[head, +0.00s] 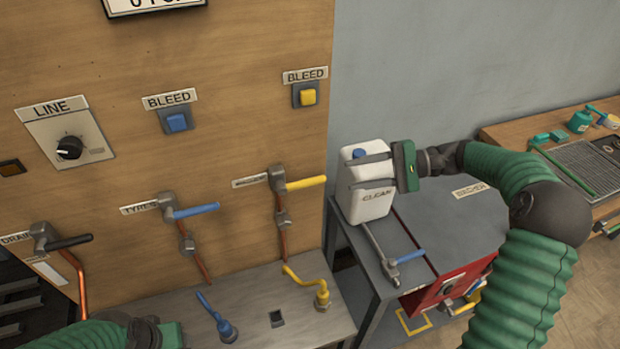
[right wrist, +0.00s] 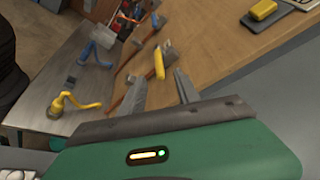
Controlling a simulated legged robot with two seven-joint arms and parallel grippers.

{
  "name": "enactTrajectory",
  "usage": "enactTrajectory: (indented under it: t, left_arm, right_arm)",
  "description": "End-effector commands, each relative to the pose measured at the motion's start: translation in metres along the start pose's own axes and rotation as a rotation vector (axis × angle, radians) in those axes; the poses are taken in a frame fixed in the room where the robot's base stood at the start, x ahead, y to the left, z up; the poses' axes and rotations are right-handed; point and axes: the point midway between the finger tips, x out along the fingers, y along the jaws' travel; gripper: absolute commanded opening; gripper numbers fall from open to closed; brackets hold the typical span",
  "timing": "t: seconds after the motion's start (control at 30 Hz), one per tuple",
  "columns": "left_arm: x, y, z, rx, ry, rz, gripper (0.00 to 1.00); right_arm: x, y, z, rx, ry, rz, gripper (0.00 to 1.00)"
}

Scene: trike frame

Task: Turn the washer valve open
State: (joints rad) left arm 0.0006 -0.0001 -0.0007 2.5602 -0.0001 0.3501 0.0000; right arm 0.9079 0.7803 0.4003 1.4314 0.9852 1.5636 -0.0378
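The valve with the yellow lever (head: 305,183) is on the wooden panel. Its small label (head: 250,182) is too blurred to read. The lever points right, across its copper pipe; it also shows in the right wrist view (right wrist: 159,62). My right gripper (head: 354,174) is right of the lever and apart from it, fingers pointing left. Its fingers (right wrist: 158,88) are spread with nothing between them, and the lever lies beyond the gap. In the head view they overlap the white CLEAN jug. My left arm's end (head: 150,333) is at the bottom edge, its fingers hidden.
Left along the panel are the TYRES valve with a blue lever (head: 196,211) and the DRAIN valve with a black lever (head: 70,242). Yellow (head: 322,296) and blue (head: 226,328) fittings stand on the metal bench (head: 262,290). The white jug (head: 366,208) stands on the grey cart.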

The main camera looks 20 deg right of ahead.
Motion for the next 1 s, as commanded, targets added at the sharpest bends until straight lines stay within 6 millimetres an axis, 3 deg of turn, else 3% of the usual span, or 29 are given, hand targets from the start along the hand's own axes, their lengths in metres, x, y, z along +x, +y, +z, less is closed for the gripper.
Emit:
enactTrajectory:
  t: [0.4, 0.5, 0.63, 0.87, 1.0]
  left_arm:
    - [-0.026, 0.001, -0.006, 0.002, 0.0, 0.0, 0.56]
    - [-0.029, 0.001, -0.007, 0.002, 0.0, 0.0, 0.56]
    - [-0.03, 0.0, -0.007, 0.001, 0.0, 0.0, 0.56]
    - [-0.03, 0.0, -0.007, 0.001, 0.0, 0.0, 0.56]
    - [-0.03, 0.0, -0.007, 0.001, 0.0, 0.0, 0.56]
  right_arm:
    - [0.1, 0.001, -0.001, 0.005, -0.004, -0.001, 0.39]
    - [0.117, 0.001, -0.001, 0.003, -0.003, -0.001, 0.39]
    - [0.129, 0.001, -0.001, 0.002, 0.0, 0.001, 0.39]
    - [0.126, 0.003, -0.003, 0.003, 0.0, -0.002, 0.39]
    - [0.124, 0.003, -0.004, 0.003, 0.0, -0.003, 0.22]
